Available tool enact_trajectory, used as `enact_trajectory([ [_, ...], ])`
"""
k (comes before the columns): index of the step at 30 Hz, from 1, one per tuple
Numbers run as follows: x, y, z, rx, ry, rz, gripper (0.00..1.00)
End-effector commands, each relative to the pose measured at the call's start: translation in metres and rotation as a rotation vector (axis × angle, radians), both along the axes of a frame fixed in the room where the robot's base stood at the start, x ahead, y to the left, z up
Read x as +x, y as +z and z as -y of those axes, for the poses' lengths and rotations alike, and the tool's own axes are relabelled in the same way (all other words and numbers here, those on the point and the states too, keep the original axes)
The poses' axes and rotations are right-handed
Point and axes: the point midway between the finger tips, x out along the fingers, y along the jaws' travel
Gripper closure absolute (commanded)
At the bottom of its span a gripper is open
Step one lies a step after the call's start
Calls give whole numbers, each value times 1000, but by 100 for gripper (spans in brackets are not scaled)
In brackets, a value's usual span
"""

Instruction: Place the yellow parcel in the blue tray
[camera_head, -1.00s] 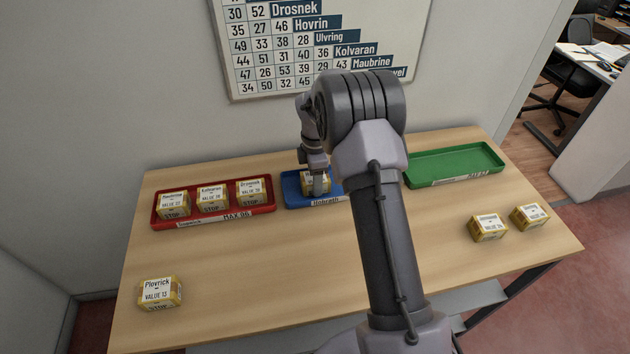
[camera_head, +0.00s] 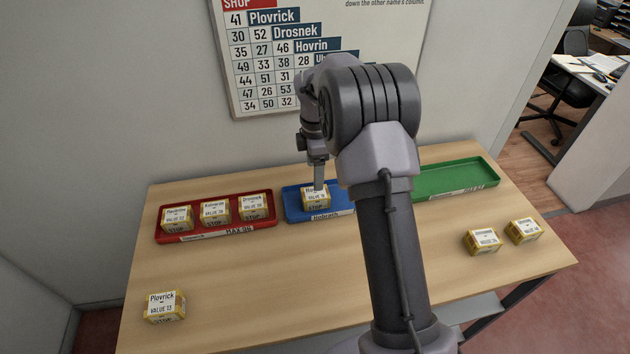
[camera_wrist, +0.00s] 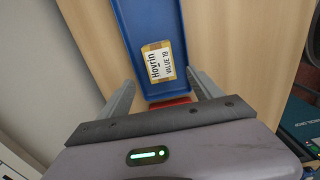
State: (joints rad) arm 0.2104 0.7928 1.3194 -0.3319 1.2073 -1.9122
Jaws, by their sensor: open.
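A yellow parcel (camera_head: 315,198) with a white label rests in the blue tray (camera_head: 293,207) at the middle back of the table. In the wrist view its label reads Hovrin, value 19 (camera_wrist: 160,66), and the blue tray (camera_wrist: 136,18) lies around it. My gripper (camera_head: 318,186) is above this parcel. In the wrist view my gripper's fingers (camera_wrist: 162,95) are spread apart with nothing between them. Other yellow parcels stand around: Plovrick (camera_head: 165,307) at the front left, two at the right (camera_head: 482,241) (camera_head: 524,231). My arm hides the blue tray's right part.
A red tray (camera_head: 215,234) at the left holds three yellow parcels (camera_head: 215,211). A green tray (camera_head: 455,178) at the back right looks empty. A chart board (camera_head: 290,60) hangs on the wall behind. The table's front middle is clear.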

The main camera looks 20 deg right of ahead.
Motion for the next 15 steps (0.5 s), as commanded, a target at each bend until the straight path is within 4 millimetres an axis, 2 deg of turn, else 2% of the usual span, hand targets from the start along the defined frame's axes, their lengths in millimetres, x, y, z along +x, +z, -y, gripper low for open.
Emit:
enact_trajectory([
  [5, -4, 30, -5, 1, -38, 15, 26],
  [8, -25, 84, -27, 20, -220, 76, 26],
  [9, -43, 111, -41, 38, -334, 110, 26],
  [11, -77, 150, -63, 81, -529, 160, 26],
  [12, -103, 173, -78, 117, -663, 191, 26],
  [14, -147, 198, -99, 186, -870, 231, 26],
  [15, -178, 209, -111, 240, -1006, 251, 26],
])
